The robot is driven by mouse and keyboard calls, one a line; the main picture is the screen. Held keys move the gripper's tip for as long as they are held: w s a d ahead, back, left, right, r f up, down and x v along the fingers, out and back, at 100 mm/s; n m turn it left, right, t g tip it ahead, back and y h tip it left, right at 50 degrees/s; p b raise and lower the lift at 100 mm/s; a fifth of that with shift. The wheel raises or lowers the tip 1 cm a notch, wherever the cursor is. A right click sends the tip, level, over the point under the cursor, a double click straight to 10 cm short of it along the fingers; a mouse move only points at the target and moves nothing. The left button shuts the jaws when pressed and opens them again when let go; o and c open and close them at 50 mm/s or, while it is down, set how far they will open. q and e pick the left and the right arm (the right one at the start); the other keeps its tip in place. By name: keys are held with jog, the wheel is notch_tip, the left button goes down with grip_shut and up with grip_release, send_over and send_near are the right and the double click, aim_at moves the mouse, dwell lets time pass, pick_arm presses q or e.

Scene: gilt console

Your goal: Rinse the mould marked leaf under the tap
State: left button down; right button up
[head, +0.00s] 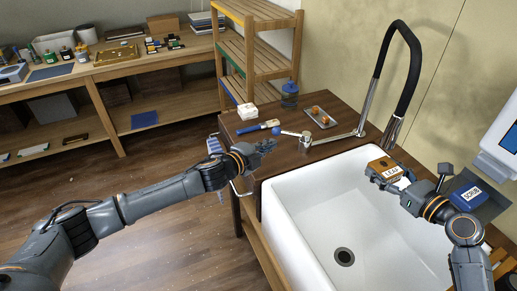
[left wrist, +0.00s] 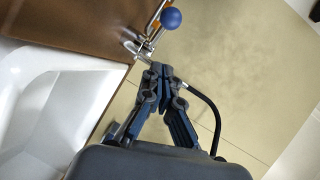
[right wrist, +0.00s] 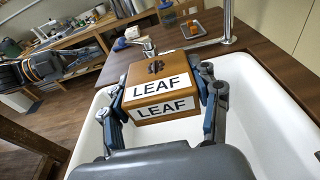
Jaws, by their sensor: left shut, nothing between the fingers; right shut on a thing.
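The mould marked LEAF (head: 382,168) is a brown wooden block with white labels. My right gripper (right wrist: 161,92) is shut on its sides, holding it at the back right of the white sink (head: 300,225); the right wrist view shows the mould (right wrist: 158,72) upright with a dark emblem on top. The tap (head: 402,50) has a tall black hose and metal parts behind the sink; no water shows. Its lever ends in a blue ball (head: 276,131), also in the left wrist view (left wrist: 170,18). My left gripper (head: 264,146) is shut and empty, near the lever and apart from the ball.
A blue SCRUB block (head: 468,195) sits right of the sink. A brush (head: 258,127), a white block (head: 247,111), a blue jar (head: 290,95) and a small tray (head: 321,118) stand on the counter behind. A wooden shelf (head: 258,45) stands beyond. The basin is empty around its drain (head: 344,256).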

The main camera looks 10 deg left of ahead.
pick_arm(q)
jog(key=v, duration=0.4)
jog(key=shift+w+a, duration=0.15)
jog(key=shift+a, duration=0.1)
pick_arm(e)
jog(key=shift+s+p, duration=0.35)
jog(key=shift+p, duration=0.05)
jog(key=shift+s+r+p, duration=0.15)
jog(key=shift+s+p, duration=0.55)
jog(key=shift+s, duration=0.4)
pick_arm(q)
jog(key=shift+r+p, duration=1.15)
jog(key=shift+r, duration=1.05)
pick_arm(e)
jog(key=shift+s, duration=2.6)
